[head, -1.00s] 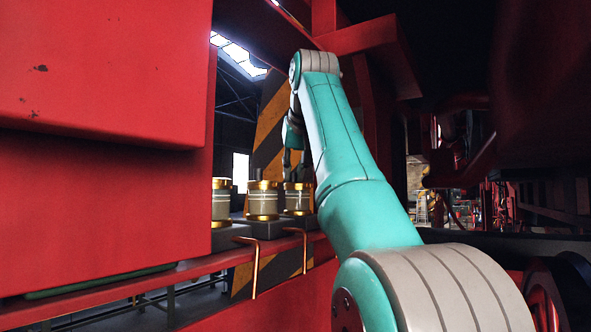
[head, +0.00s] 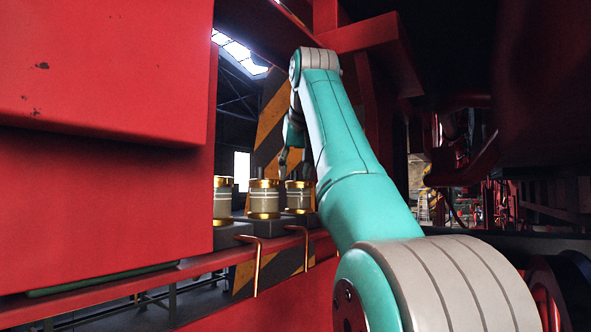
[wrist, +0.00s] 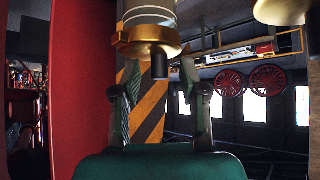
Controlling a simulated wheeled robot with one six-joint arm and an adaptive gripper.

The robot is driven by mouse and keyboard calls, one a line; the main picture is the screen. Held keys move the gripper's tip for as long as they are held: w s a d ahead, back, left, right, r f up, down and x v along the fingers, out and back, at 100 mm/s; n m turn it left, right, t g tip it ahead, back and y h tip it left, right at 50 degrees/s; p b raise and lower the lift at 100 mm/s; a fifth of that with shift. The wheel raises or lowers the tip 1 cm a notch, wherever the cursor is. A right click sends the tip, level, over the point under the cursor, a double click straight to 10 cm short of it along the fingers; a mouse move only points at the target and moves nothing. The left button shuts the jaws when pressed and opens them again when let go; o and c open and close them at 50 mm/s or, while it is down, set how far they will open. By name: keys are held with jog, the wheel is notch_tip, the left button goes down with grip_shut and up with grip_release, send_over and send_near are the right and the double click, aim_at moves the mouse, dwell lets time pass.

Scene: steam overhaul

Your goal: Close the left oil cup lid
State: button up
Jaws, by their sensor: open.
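Three oil cups with pale bodies and brass tops and bases stand in a row in the head view. The left cup (head: 222,199) is partly hidden by a red panel, the middle cup (head: 263,199) is in full view, and the right cup (head: 299,197) is the nearest to my arm. Whether their lids are up or down is too small to tell. My gripper (head: 288,158) is above the row, near the right cup, apart from it. In the wrist view my gripper (wrist: 160,95) has its fingers spread and empty. A cup with a brass end (wrist: 150,38) and dark peg shows just beyond them.
A red panel (head: 105,200) fills the left of the head view. A red beam (head: 365,35) is overhead. Copper pipes (head: 257,265) hang from the ledge below the cups. A striped post (head: 270,125) stands behind. Another brass cup end (wrist: 280,10) is at the wrist view's upper right.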

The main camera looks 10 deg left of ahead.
jog(key=v, duration=1.2)
jog(key=shift+w, duration=0.1)
